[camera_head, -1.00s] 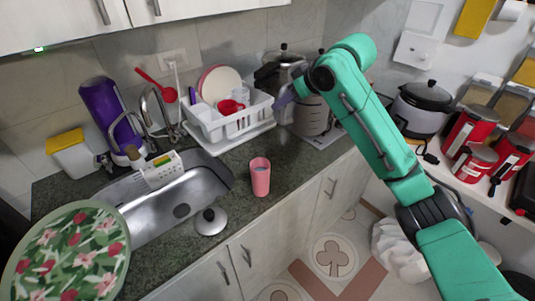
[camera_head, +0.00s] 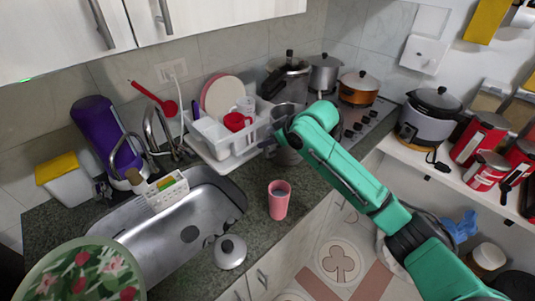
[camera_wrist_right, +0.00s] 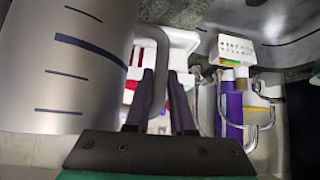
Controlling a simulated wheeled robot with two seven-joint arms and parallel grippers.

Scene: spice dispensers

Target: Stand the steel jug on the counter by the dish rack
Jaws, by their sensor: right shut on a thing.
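The steel jug (camera_head: 287,156) is right of the white dish rack (camera_head: 222,160) in the head view, mostly hidden behind my right arm. In the right wrist view the jug (camera_wrist_right: 62,75) fills the left side, with dark measuring lines on its wall. My right gripper (camera_head: 268,143) is shut on the jug's grey handle; its two dark fingers (camera_wrist_right: 165,88) show in the wrist view. I cannot tell whether the jug's base touches the counter (camera_head: 250,190). The dish rack (camera_wrist_right: 180,38) lies beyond the fingers. My left gripper is not in view.
A pink cup (camera_head: 279,202) stands on the counter in front of the rack, and a pot lid (camera_head: 230,252) lies by the sink (camera_head: 185,225). A pressure cooker (camera_head: 290,82) and pots (camera_head: 358,88) stand behind my arm at the stove. Some bare counter lies around the cup.

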